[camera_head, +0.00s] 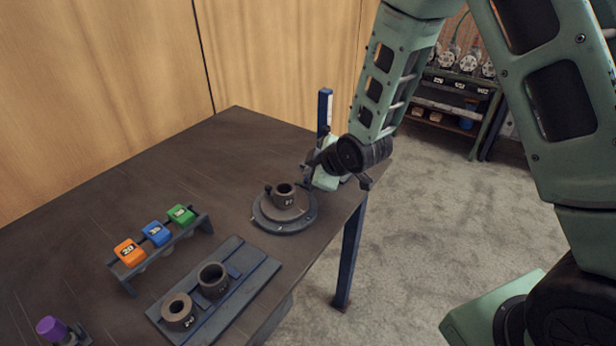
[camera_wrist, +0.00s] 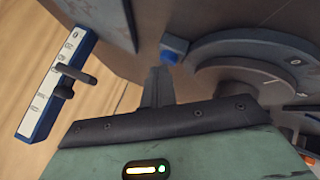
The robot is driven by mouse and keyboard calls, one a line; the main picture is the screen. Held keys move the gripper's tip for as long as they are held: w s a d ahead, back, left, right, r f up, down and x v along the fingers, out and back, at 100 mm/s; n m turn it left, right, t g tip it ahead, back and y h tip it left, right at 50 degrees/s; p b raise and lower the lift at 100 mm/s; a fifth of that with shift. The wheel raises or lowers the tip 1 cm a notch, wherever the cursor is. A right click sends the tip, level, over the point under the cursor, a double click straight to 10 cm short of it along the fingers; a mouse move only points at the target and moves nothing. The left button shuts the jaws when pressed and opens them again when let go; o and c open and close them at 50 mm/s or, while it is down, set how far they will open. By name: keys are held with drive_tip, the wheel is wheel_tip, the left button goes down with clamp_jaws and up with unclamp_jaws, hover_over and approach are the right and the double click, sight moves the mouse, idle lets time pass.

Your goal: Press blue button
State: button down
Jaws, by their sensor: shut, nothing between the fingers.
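In the wrist view a small blue button-like block (camera_wrist: 172,50) sits beside the round grey flange base (camera_wrist: 240,50). My gripper (camera_wrist: 158,72) is shut and empty, its fingertips just short of the blue block in the picture; I cannot tell whether they touch it. In the head view my gripper (camera_head: 308,182) is at the right edge of the round base (camera_head: 284,226), and the small block is hidden there. A separate blue numbered block (camera_head: 156,233) sits on a rack between an orange block (camera_head: 129,252) and a green block (camera_head: 181,215), far from my gripper.
A blue post with a white scale (camera_head: 325,108) stands behind my gripper; it also shows in the wrist view (camera_wrist: 52,85). A pipe collar (camera_head: 284,193) stands on the round base. A grey tray (camera_head: 240,255) holds two more collars. A purple-capped item (camera_head: 50,328) is at lower left.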

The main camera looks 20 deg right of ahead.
drive_tip(key=shift+r, duration=0.2)
wheel_tip(320, 180, up, 6)
drive_tip(key=p, duration=0.4)
idle(0.4)
drive_tip(key=s+a+r+m+g, duration=0.1)
drive_tip(key=s+a+r+g, duration=0.2)
drive_tip(key=s, duration=0.5)
drive_tip(key=s+a+r+m+g, duration=0.2)
drive_tip(key=s+a+r, duration=0.1)
drive_tip(key=s+a, duration=0.3)
drive_tip(key=s+d+r+m+g+h, duration=0.1)
drive_tip(key=s+g, duration=0.1)
drive_tip(key=s, duration=0.7)
drive_tip(key=s+d+r+m+g+h, duration=0.1)
drive_tip(key=s+r, duration=0.1)
drive_tip(key=s, duration=0.7)
drive_tip(key=shift+s+d+r+g, duration=0.15)
drive_tip(key=shift+s+r+g, duration=0.1)
drive_tip(key=shift+g, duration=0.15)
